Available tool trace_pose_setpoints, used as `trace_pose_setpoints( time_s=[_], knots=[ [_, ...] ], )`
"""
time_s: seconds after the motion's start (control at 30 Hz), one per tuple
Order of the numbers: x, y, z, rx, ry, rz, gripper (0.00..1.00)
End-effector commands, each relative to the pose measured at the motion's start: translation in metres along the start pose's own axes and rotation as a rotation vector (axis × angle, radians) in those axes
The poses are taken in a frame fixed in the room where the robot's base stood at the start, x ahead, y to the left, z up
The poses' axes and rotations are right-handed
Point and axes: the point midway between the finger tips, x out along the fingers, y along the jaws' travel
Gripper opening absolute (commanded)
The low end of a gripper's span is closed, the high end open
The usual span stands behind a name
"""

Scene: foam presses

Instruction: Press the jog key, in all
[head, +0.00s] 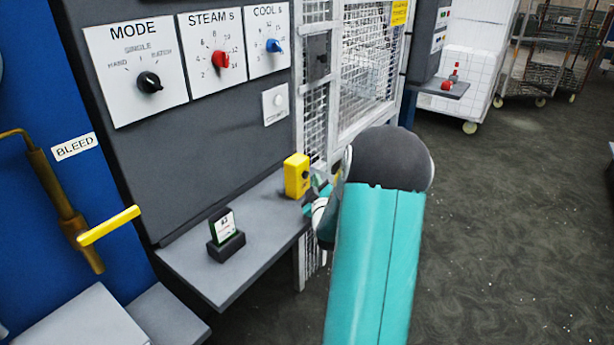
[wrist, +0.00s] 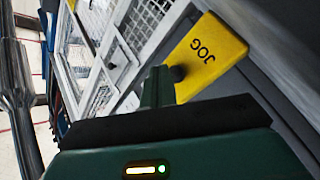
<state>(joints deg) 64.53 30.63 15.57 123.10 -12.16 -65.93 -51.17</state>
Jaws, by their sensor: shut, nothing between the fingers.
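The jog key is a dark round button (wrist: 177,73) on a yellow box marked JOG (wrist: 208,55). In the head view the yellow box (head: 297,176) stands at the far right end of the grey shelf. My gripper (head: 316,196) is just right of the box, partly hidden behind my arm. In the wrist view my gripper's shut fingers (wrist: 157,88) are empty, and their tip is right beside the button. I cannot tell whether the tip touches it.
The grey shelf (head: 262,245) also holds a small card stand (head: 225,235). Behind it is a panel with MODE (head: 149,82), STEAM and COOL knobs. A mesh gate (head: 370,65) is behind the box. A yellow BLEED lever (head: 108,226) sticks out at left.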

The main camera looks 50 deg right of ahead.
Motion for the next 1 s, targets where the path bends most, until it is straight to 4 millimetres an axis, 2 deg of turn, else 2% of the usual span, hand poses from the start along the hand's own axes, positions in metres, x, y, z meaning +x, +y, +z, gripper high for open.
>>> trace_pose_setpoints(
  time_s=[1.0],
  knots=[
    [0.0061,-0.0045,-0.0045,0.000,0.000,0.000,0.00]
  ],
)
